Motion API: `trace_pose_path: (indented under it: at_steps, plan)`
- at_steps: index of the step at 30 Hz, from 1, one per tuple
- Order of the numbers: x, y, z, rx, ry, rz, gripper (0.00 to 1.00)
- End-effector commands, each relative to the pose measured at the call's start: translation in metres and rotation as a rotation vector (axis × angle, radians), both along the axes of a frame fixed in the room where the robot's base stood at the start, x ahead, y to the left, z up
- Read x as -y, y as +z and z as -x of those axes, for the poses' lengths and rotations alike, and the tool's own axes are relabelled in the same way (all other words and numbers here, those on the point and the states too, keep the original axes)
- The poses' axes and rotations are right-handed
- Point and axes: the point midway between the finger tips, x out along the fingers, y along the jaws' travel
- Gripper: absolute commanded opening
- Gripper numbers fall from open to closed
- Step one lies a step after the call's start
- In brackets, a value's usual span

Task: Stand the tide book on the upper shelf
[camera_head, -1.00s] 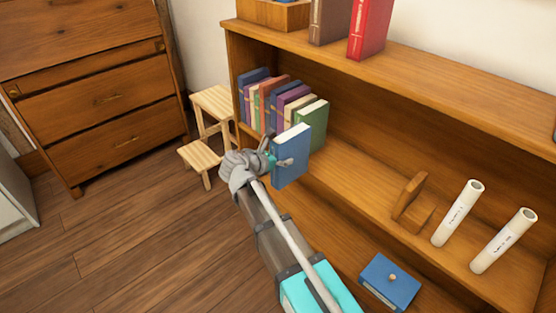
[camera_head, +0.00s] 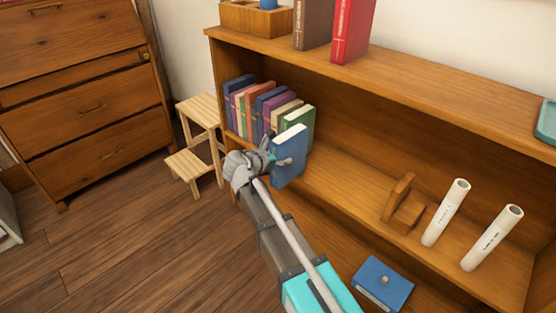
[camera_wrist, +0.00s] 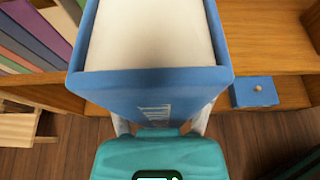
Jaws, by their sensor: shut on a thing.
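My gripper (camera_head: 268,162) is shut on a blue book (camera_head: 290,158), held upright at the front of the upper shelf (camera_head: 345,187), beside the row of books. In the wrist view the blue book (camera_wrist: 155,95) fills the middle, its white page edges facing up and pale lettering on its spine. My fingers are partly hidden behind the book there. A row of several upright books (camera_head: 265,108) stands at the left end of the shelf, with a green book (camera_head: 304,120) at its right end, just behind the held book. I cannot tell whether the held book touches the shelf.
A wooden bookend (camera_head: 401,202) and two white rolled tubes (camera_head: 446,212) stand farther right on the shelf. A blue box (camera_head: 382,283) lies below. A wooden step stool (camera_head: 196,145) stands left of the bookcase. Brown and red books (camera_head: 352,28) stand on top.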

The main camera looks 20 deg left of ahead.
Motion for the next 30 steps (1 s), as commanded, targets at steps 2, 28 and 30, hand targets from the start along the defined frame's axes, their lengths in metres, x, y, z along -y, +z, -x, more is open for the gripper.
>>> trace_pose_path:
  at_steps: [2, 28, 30]
  plan:
    - [0.001, 0.000, -0.005, 0.002, 0.000, 0.002, 0.03]
    - [0.017, -0.001, -0.046, 0.002, 0.000, 0.001, 0.03]
    - [0.012, -0.002, -0.048, 0.002, 0.001, 0.001, 0.03]
